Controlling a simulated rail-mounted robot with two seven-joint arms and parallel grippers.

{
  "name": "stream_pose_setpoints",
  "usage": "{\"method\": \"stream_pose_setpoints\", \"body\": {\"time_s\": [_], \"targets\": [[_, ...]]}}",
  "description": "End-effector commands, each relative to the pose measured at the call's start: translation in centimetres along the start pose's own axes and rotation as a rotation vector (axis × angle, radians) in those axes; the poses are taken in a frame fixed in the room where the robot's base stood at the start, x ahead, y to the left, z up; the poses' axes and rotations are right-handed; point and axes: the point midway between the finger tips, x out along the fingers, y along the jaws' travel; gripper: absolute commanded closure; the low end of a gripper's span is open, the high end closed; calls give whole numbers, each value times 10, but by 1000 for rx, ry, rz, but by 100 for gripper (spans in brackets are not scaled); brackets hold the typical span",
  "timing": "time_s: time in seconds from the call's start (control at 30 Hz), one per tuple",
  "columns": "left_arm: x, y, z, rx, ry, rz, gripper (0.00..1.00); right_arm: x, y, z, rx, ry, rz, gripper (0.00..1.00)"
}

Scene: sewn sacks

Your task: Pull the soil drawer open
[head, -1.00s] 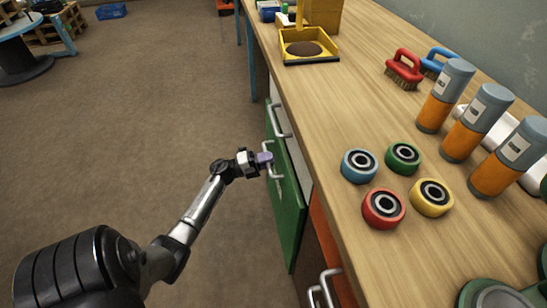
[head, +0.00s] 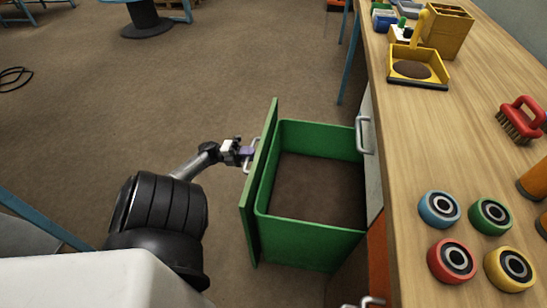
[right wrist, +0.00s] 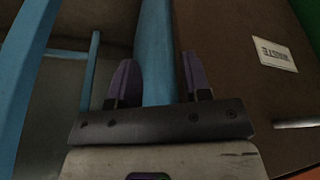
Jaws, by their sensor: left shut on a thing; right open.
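The soil drawer (head: 310,225) is a green box pulled well out from the bench, with its green front panel (head: 262,190) at the left. Its inside shows a flat brown soil surface (head: 318,185). My left gripper (head: 248,151) is shut on the handle (head: 249,167) on the outer face of that panel. The fingers partly hide the handle. My right gripper (right wrist: 158,85) shows only in the right wrist view. It is open and empty, near a blue post (right wrist: 157,50).
The wooden bench top (head: 440,130) holds several coloured tape rolls, a red brush (head: 521,118) and a yellow dustpan (head: 418,67). A grey drawer with a handle (head: 364,135) is beside the green one. In the right wrist view a white label (right wrist: 275,53) reads WASTE. Open floor lies left of the drawer.

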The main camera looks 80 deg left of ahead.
Motion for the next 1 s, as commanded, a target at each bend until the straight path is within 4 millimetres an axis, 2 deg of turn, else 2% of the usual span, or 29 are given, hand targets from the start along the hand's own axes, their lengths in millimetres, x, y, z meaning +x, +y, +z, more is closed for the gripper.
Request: {"method": "stream_pose_setpoints", "body": {"time_s": [0.1, 0.3, 0.77, 0.8, 1.0], "targets": [[-20, -3, 0, 0, -2, 2, 100, 3, 0, 1, 1, 0, -1, 56], [-39, -7, 0, 1, -1, 0, 100, 5, 0, 2, 0, 0, 0, 56], [-44, -8, 0, 1, 0, 0, 100, 5, 2, 2, -9, -2, 7, 56], [-44, -8, 0, 1, 0, 0, 82, 5, 3, 2, -9, -2, 7, 56], [-43, -8, 0, 0, 0, 0, 63, 5, 2, 2, -9, -2, 7, 56]]}}
